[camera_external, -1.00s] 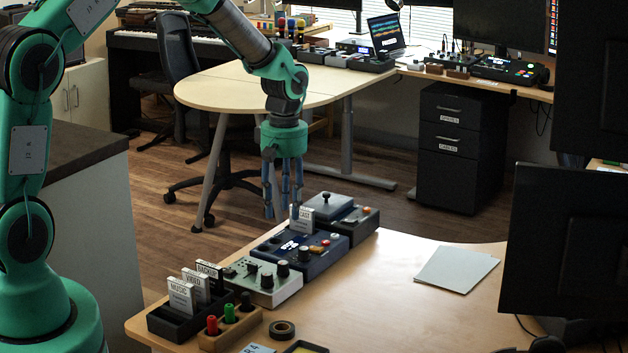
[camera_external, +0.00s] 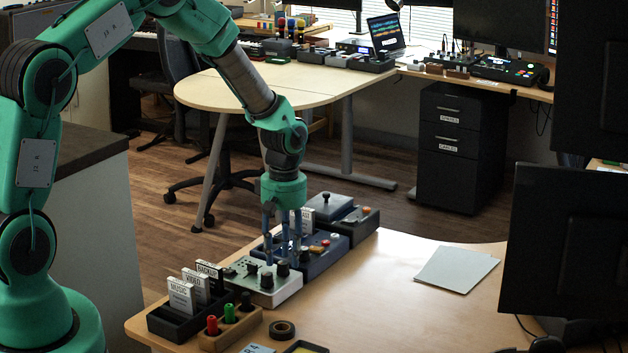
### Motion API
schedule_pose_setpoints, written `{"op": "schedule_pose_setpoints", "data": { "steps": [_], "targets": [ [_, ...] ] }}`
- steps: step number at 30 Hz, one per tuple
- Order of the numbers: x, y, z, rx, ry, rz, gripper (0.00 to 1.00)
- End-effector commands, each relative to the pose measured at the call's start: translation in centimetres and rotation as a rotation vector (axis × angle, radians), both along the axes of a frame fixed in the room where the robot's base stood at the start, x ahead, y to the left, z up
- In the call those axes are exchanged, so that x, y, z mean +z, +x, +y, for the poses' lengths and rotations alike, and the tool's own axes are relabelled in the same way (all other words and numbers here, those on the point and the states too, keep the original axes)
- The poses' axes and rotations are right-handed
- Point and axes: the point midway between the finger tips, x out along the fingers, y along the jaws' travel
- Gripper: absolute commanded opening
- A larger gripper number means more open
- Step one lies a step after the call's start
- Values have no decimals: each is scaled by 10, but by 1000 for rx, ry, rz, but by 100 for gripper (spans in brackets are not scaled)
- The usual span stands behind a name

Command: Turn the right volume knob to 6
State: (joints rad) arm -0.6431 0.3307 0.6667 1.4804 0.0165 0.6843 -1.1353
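A pale grey control box (camera_external: 268,296) with several black knobs stands on the wooden desk. Its right knob (camera_external: 283,269) is at the box's back right, and another black knob (camera_external: 267,280) is to its front left. My gripper (camera_external: 283,259) points straight down over the back of this box, its fingers spread apart. The fingertips are close to the right knob; whether they touch it I cannot tell. The knob's pointer and scale marks are too small to read.
A dark blue box (camera_external: 325,262) with knobs and an upright card adjoins behind. A black card holder (camera_external: 163,322) and a wooden holder with coloured pegs (camera_external: 240,327) stand in front. A tape roll (camera_external: 282,329) lies nearby. The desk to the right is mostly clear, with paper (camera_external: 457,268).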

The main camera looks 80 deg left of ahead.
Motion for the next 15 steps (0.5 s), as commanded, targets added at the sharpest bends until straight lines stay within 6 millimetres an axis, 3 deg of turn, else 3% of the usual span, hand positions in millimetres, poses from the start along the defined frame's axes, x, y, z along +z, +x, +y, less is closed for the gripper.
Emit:
{"op": "schedule_pose_setpoints", "data": {
  "steps": [6,15],
  "targets": [
    [-16,-1,0,0,-1,2,40],
    [-18,-1,0,0,-1,1,40]
  ]
}}
